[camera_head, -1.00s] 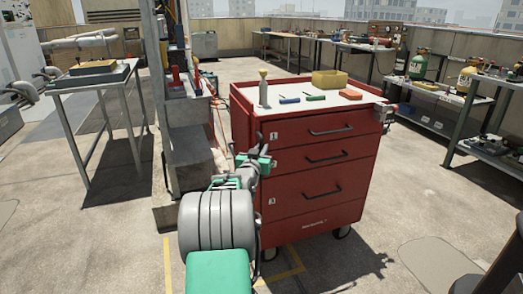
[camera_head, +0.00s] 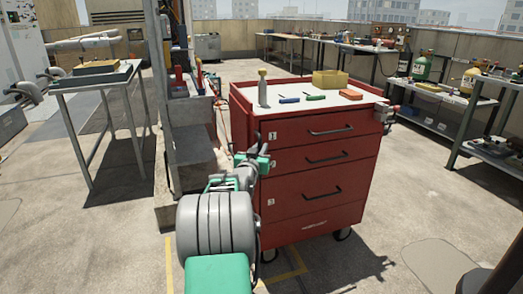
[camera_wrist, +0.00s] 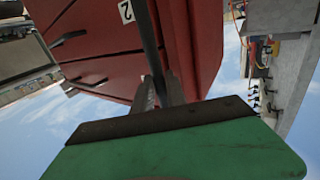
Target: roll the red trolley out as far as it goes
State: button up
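The red trolley (camera_head: 325,182) stands upright on its castors on the concrete, its drawers shut and their dark handles facing me. It fills the upper middle of the wrist view (camera_wrist: 190,35), which shows it tilted, with drawer label 2. A dark upright bar handle (camera_wrist: 150,40) runs along the trolley's drawer side at its left edge. My gripper (camera_wrist: 161,92) has one finger on each side of this bar, with no clear gap, and looks shut on it. In the head view my gripper (camera_head: 262,160) is at the trolley's left front edge; its fingertips are too small to make out.
A grey machine block (camera_head: 190,150) stands close on the left. A workbench (camera_head: 95,78) is further left, shelves (camera_head: 490,140) right. Floor right and in front is clear.

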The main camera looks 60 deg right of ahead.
jog(key=o, duration=0.4)
jog(key=shift+s+d, duration=0.1)
jog(key=shift+s, duration=0.1)
jog(key=a, duration=0.2)
jog(key=s+a+p, duration=0.1)
jog(key=a, duration=0.4)
jog(key=shift+s+a, duration=0.2)
jog(key=shift+a, duration=0.1)
jog(key=shift+p, duration=0.3)
